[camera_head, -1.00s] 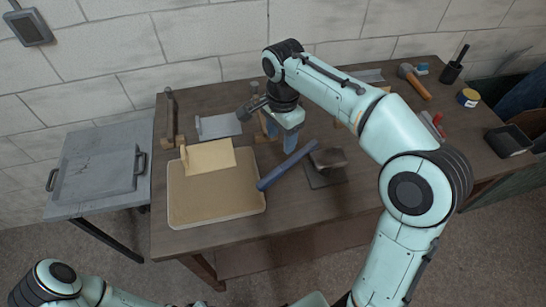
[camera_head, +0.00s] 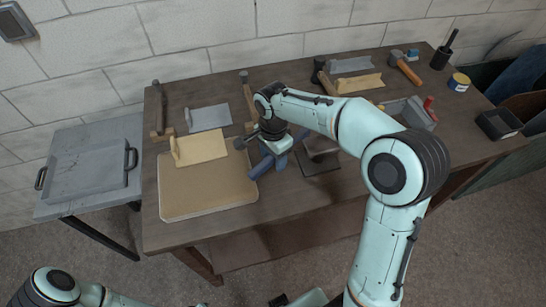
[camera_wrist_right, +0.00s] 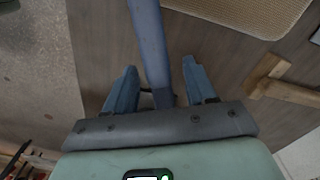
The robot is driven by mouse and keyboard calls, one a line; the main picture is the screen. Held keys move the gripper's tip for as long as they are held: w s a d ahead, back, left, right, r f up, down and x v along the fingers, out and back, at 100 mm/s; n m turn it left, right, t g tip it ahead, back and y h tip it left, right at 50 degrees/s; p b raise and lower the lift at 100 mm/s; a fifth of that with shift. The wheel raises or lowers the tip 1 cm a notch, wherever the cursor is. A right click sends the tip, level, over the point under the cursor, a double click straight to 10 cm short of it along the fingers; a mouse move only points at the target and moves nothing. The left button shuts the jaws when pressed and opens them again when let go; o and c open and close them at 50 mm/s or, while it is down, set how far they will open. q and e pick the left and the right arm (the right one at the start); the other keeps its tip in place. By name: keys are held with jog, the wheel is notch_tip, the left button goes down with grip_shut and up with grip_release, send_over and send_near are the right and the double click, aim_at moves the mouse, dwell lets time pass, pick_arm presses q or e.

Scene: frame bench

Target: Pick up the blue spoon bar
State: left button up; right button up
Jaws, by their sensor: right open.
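The blue spoon bar (camera_head: 262,167) lies slanted on the bench, its near left end by the right edge of the tan mat. My right gripper (camera_head: 277,160) is low over the bar and hides part of it. In the right wrist view, the bar (camera_wrist_right: 150,40) runs between the two spread fingers of my right gripper (camera_wrist_right: 160,68). The gripper is open, with a gap visible on each side of the bar. How deep the fingers reach around it is hard to tell.
The tan mat (camera_head: 205,199) with a cream board (camera_head: 205,147) is left of the bar. A dark block on a plate (camera_head: 319,160) sits close to the right. The bench front is clear.

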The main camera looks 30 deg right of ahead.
grip_shut()
jog(key=shift+r, duration=0.1)
